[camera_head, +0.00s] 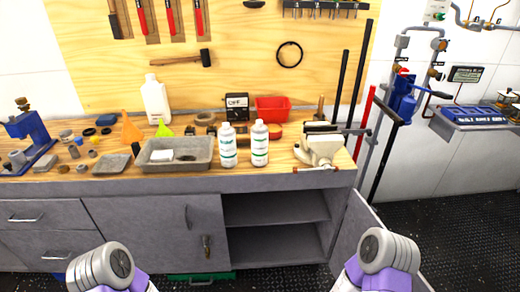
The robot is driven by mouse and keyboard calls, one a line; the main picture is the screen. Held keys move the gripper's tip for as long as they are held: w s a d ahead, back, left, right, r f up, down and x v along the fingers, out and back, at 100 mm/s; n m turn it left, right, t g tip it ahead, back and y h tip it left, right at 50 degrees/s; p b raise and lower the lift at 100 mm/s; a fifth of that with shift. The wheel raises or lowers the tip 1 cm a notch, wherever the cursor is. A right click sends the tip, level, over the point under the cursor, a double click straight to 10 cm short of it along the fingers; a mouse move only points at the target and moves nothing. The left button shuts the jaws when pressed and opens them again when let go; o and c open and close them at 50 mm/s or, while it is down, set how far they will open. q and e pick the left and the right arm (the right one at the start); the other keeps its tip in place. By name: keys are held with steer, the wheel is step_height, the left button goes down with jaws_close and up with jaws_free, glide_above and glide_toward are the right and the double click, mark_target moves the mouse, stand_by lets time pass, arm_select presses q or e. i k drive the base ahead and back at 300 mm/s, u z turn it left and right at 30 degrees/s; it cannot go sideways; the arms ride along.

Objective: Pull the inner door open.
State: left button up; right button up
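A grey cabinet stands below the wooden workbench. Its left door (150,225) looks closed and has a small vertical handle (187,215) near its right edge. A small brass-coloured object (207,246) shows lower on that door; I cannot tell what it is. To the right, an open bay (275,208) shows a shelf and no contents that I can make out. A grey door panel (350,240) at the right stands swung outward, partly hidden by my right arm. I cannot tell which is the inner door. Only my arm links show at the bottom; neither gripper is in view.
The bench carries a grey tray (146,164), two white bottles (228,150), a red bin (272,109) and a vise (321,150). Drawers (30,217) sit at the left. A blue pump-like tool (402,98) stands right. Dark floor (465,235) is clear at the right.

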mark_target(166, 234)
steer(key=z, duration=0.05)
steer(key=k, duration=1.15)
steer(key=u, duration=1.1)
steer(key=i, duration=1.5)
steer(key=z, duration=0.5)
